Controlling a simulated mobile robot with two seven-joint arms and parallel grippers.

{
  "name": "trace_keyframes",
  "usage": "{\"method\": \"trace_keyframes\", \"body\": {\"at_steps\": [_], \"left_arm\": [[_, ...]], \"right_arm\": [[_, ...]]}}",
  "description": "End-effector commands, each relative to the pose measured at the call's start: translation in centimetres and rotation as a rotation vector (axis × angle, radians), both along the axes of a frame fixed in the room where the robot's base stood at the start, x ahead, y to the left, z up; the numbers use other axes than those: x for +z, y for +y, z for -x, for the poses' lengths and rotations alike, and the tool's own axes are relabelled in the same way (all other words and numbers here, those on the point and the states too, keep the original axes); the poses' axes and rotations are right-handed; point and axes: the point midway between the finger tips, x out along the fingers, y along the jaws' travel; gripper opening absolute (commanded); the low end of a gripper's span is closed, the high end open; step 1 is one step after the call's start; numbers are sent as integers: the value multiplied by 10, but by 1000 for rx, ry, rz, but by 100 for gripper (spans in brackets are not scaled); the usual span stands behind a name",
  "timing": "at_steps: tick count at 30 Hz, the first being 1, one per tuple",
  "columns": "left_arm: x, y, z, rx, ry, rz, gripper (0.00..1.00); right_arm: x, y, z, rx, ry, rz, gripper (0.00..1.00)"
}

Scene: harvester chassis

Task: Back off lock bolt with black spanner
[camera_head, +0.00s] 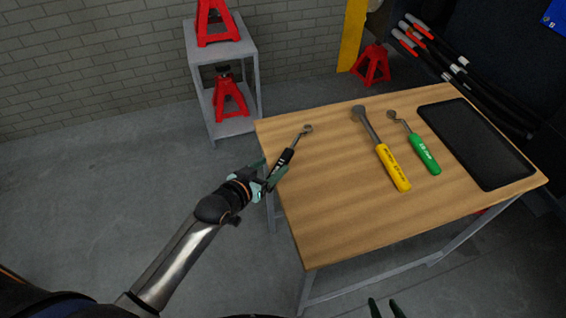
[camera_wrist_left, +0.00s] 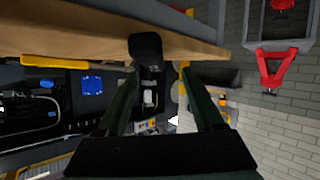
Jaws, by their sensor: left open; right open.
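The black spanner (camera_head: 291,153) lies at the left edge of the wooden table, its metal ring end pointing away to the upper right. My left gripper (camera_head: 270,174) is open at the near end of its black handle. In the left wrist view the handle's black end (camera_wrist_left: 146,49) shows ahead of and between the open fingers of that gripper (camera_wrist_left: 160,78); I cannot tell whether they touch it. My right gripper (camera_head: 384,308) is only partly seen at the bottom edge, fingers apart, with nothing visible between them. I cannot make out the lock bolt.
The wooden table (camera_head: 340,225) also holds a yellow-handled tool (camera_head: 392,167), a green-handled tool (camera_head: 424,153) and a black tray (camera_head: 476,142). A grey shelf (camera_head: 233,134) with red jack stands is behind. Dark machinery with hoses (camera_head: 440,55) is at upper right.

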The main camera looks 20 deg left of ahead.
Motion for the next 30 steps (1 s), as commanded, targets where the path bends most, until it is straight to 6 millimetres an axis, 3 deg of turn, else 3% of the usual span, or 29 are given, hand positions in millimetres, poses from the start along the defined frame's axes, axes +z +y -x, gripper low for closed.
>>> {"method": "trace_keyframes", "body": {"at_steps": [12,21,30], "left_arm": [[-16,-18,-42,1,0,0,69],[-18,-20,-46,1,1,-1,69],[-17,-19,-45,1,1,-1,37]], "right_arm": [[-5,-1,0,1,0,1,50],[-5,-1,0,1,1,2,50],[-5,0,0,1,1,2,50]]}}
